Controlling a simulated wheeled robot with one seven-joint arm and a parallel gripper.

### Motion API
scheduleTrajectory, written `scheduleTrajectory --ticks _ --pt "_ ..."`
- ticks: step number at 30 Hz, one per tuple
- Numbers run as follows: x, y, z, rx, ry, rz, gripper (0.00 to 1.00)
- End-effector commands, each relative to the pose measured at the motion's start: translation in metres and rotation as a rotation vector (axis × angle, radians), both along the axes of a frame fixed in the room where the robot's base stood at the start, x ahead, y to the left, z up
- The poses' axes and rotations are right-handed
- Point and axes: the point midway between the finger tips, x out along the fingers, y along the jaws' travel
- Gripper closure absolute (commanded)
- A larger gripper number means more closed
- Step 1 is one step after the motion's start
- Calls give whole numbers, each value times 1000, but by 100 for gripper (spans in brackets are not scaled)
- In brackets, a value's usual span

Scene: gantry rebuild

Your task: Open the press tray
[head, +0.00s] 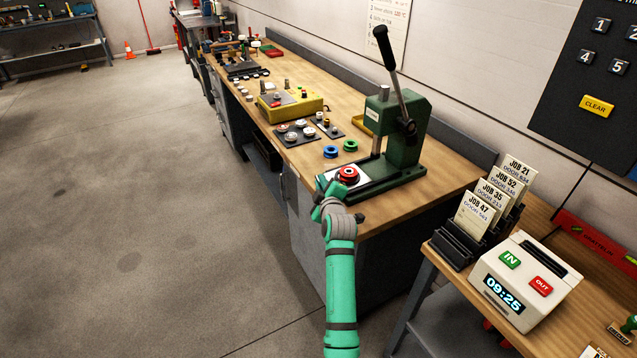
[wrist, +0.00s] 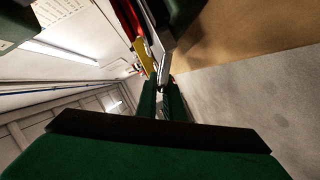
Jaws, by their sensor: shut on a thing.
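The dark green press (head: 400,140) stands on the near end of the wooden bench, its black-knobbed lever raised. The pale press tray (head: 365,173) lies low at the front of its base, with a red ring-shaped piece (head: 347,174) on it. My gripper (head: 321,197) is at the tray's front edge, at the end of my green arm. In the wrist view my two green fingers (wrist: 162,92) are close together on a thin silvery part of the press tray (wrist: 164,68). The exact contact is mostly hidden in the head view.
A blue ring (head: 330,152) and a green ring (head: 350,145) lie behind the press tray. A yellow fixture (head: 290,104) stands farther along the bench. The job card rack (head: 458,242) and time clock (head: 518,280) are on the right-hand table. Open floor lies left.

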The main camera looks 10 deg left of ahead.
Motion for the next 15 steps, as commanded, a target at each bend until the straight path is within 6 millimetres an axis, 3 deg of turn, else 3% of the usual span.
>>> scheduleTrajectory --ticks 2,3,15 --pt "0 3 2 1 -3 4 100" --pt "0 2 2 1 -3 3 85" --pt "-3 -1 1 1 -1 0 85"
